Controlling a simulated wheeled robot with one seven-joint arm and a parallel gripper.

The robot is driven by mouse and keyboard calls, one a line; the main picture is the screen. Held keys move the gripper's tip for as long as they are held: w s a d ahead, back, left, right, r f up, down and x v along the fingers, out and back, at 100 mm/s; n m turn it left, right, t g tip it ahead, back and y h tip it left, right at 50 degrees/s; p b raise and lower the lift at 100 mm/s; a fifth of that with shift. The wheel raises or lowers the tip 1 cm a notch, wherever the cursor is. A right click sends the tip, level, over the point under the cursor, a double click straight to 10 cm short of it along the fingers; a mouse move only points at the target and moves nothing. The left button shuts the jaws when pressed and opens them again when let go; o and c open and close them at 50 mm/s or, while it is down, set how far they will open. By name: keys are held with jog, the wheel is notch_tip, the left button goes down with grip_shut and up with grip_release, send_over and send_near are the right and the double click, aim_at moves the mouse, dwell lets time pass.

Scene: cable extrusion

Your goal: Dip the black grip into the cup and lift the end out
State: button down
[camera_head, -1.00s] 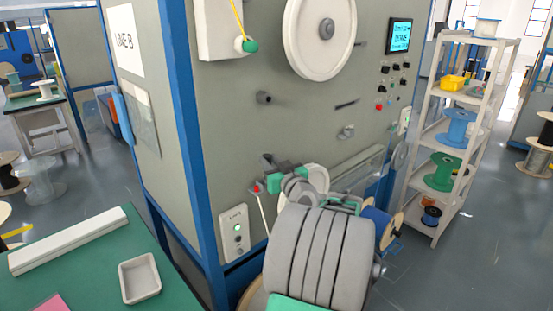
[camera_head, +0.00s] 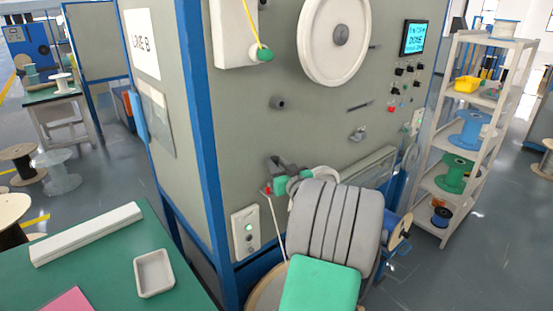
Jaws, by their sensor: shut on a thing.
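My gripper (camera_head: 281,178) is small and partly hidden behind my own grey and green arm, close to the front of the grey machine. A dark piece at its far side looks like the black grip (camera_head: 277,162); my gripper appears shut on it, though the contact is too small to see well. A red bit (camera_head: 267,190) sits just below left, and a thin white cord (camera_head: 276,222) hangs down from there. I cannot make out the cup; my arm covers much of the space below and right of the gripper.
The grey machine panel (camera_head: 310,110) with its blue frame stands right behind the gripper. A white wheel (camera_head: 325,60) is above. A green table (camera_head: 110,270) with a white tray (camera_head: 154,272) is at lower left. A shelf (camera_head: 478,120) with spools stands right.

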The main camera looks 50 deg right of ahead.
jog(key=shift+r+p, duration=0.2)
jog(key=shift+p, duration=0.2)
jog(key=shift+s+f, duration=0.1)
jog(key=shift+f, duration=0.05)
jog(key=shift+a+f+b, duration=0.1)
jog(key=shift+f+b, duration=1.1)
jog(key=shift+f, duration=0.45)
jog(key=shift+f+b, duration=0.3)
jog(key=shift+b, duration=0.45)
jog(key=shift+r+p, duration=0.7)
jog(key=shift+r, duration=1.45)
